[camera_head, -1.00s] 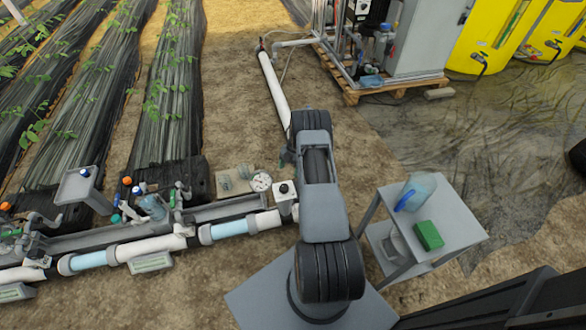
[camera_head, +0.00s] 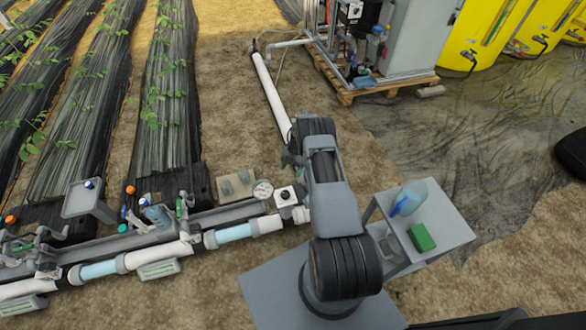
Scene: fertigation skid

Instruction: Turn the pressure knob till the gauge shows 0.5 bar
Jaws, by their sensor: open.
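The round white pressure gauge (camera_head: 263,189) stands on the pipe line left of my arm; its needle is too small to read. Just right of it is a pale box (camera_head: 285,199) with a small dark knob (camera_head: 284,194) on top. My arm rises from my base and bends over to the right of the knob. Only a small dark part of my gripper (camera_head: 290,157) shows, beyond the knob and left of the arm's upper bend. It is open and apart from the knob. Its fingertips are mostly hidden by the arm.
White and blue pipes (camera_head: 234,234) with valves run to the left. A plate on a stand (camera_head: 84,198) rises there. A grey cart (camera_head: 447,222) with a blue jug (camera_head: 409,197) and green box (camera_head: 421,238) stands close right of my arm. A pallet skid (camera_head: 390,85) stands behind.

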